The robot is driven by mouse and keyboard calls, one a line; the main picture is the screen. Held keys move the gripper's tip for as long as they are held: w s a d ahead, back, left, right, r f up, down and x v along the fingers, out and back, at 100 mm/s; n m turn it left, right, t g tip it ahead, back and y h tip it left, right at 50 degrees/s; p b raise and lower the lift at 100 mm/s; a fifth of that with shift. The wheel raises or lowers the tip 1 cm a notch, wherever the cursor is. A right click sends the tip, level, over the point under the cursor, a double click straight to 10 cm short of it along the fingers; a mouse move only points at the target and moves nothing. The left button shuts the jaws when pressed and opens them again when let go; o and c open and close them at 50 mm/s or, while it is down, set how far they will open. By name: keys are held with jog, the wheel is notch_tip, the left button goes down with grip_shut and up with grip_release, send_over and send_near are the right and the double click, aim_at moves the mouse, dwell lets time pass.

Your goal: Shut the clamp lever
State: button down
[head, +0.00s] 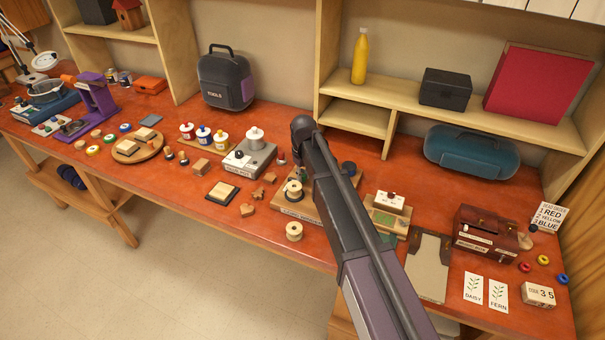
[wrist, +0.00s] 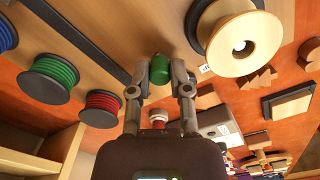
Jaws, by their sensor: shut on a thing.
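My gripper (wrist: 159,75) shows in the wrist view, with its two fingers on either side of a small green cylindrical grip (wrist: 159,68). The fingers are closed on this grip, which stands over a pale wooden board (wrist: 135,25). It looks like the handle of the clamp lever, but the rest of the lever is not clear. The wooden board (head: 318,213) shows there partly behind the arm.
In the wrist view, a large pale spool (wrist: 240,45) stands right of the fingers, and green (wrist: 48,78) and red (wrist: 101,108) thread spools stand left.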

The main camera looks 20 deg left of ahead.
jog(key=s+m, duration=0.1)
jog(key=m, duration=0.1)
jog(key=s+m, duration=0.1)
jog(key=m, duration=0.1)
jog(key=shift+m, duration=0.3)
dwell(0.4)
jog(key=c, duration=0.6)
grip_release()
jog(key=shift+o, duration=0.2)
jog(key=shift+w, duration=0.1)
